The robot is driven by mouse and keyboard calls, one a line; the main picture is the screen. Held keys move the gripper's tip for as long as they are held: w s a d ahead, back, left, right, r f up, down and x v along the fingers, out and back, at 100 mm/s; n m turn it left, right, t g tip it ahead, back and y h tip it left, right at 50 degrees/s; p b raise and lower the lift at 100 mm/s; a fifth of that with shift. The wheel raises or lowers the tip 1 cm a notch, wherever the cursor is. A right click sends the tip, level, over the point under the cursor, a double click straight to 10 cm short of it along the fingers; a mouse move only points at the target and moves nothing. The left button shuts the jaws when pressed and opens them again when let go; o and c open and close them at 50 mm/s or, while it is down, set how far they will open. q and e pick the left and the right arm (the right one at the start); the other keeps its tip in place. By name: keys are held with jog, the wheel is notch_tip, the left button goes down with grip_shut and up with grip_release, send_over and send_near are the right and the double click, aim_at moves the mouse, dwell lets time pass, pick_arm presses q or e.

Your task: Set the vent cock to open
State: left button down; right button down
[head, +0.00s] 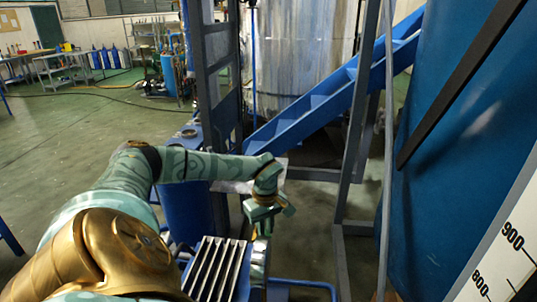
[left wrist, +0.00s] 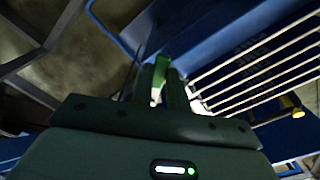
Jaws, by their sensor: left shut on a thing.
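My left gripper (head: 267,211) reaches down beside a slatted metal rack in the head view. In the left wrist view its two fingers (left wrist: 160,88) are shut on a small bright green piece (left wrist: 161,67), which appears to be the handle of the vent cock. Most of the cock's body is hidden by the fingers, and I cannot tell which way the handle is turned. In the head view the gripper itself covers the cock. My right gripper is in neither view.
A grey frame (head: 352,150), blue stair (head: 310,105) and large blue tank (head: 450,130) stand beyond and right. Open floor lies left.

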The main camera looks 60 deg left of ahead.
pick_arm(q)
jog(key=shift+s+a+m+p, duration=0.2)
jog(key=shift+s+m+p, duration=0.3)
jog(key=shift+m, duration=0.75)
jog(key=shift+s+a+m+p, duration=0.2)
jog(key=shift+s+m+p, duration=0.3)
jog(key=shift+m, duration=0.7)
jog(key=shift+s+a+m+p, duration=0.2)
jog(key=shift+s+m+p, duration=0.25)
jog(key=shift+m, duration=0.8)
jog(key=shift+s, duration=0.1)
jog(key=c, duration=1.4)
grip_release()
jog(key=shift+o, duration=0.2)
notch_tip(320, 180, up, 16)
jog(key=p, duration=0.2)
jog(key=shift+r, duration=0.2)
